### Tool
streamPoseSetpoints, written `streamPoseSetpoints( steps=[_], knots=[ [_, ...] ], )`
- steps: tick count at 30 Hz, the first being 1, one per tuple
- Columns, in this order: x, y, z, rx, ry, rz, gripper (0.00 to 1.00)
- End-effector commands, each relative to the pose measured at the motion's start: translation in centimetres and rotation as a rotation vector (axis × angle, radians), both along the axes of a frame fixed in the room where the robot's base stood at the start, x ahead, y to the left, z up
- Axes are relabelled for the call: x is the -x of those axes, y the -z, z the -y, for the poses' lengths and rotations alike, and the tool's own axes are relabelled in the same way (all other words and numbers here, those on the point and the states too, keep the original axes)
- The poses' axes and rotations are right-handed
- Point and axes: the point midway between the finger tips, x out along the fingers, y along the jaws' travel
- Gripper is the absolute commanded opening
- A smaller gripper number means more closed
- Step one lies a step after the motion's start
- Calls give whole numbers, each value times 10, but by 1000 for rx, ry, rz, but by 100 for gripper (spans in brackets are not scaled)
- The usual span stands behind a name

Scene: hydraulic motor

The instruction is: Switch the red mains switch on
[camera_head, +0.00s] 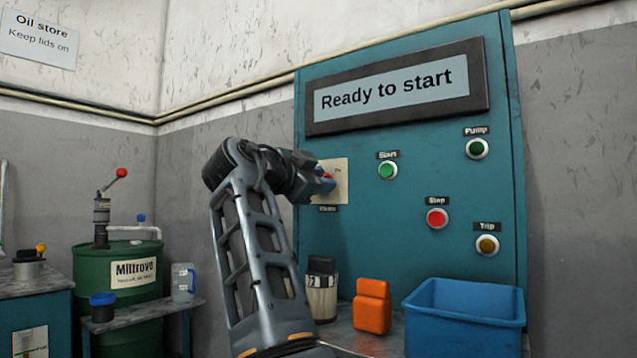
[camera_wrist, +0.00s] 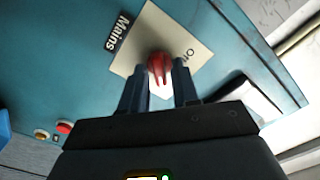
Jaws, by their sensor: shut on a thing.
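The red mains switch (camera_wrist: 160,62) sits on a cream plate (camera_wrist: 183,30) marked "Mains" beside it, on the teal cabinet. Part of the lettering on the plate, like "On", shows close to the knob. In the head view a bit of the red knob (camera_head: 328,177) shows at my gripper's tips. My gripper (camera_wrist: 160,78) reaches the panel with one finger on each side of the knob and is shut on it. The fingers and arm hide part of the plate in the head view. I cannot tell the knob's exact setting.
The cabinet display (camera_head: 390,90) reads "Ready to start". The green Start button (camera_head: 387,170), red Stop button (camera_head: 437,218), Pump lamp (camera_head: 477,148) and Trip lamp (camera_head: 487,245) lie to the right. A blue bin (camera_head: 465,303), orange container (camera_head: 372,307) and dark-topped container (camera_head: 321,290) stand below.

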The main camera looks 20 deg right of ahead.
Motion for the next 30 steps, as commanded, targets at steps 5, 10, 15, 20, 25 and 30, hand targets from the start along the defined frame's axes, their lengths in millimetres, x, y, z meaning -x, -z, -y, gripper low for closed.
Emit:
streamPoseSetpoints(
  steps=[5,10,15,20,25,30],
  knots=[
    [0,2,0,-22,1,24,0],
    [0,2,0,-28,1,32,0],
    [0,2,0,-28,1,32,0],
    [0,2,0,-28,1,32,34],
    [0,1,0,-26,1,33,39],
    [1,1,-2,-26,0,33,39]
  ],
)
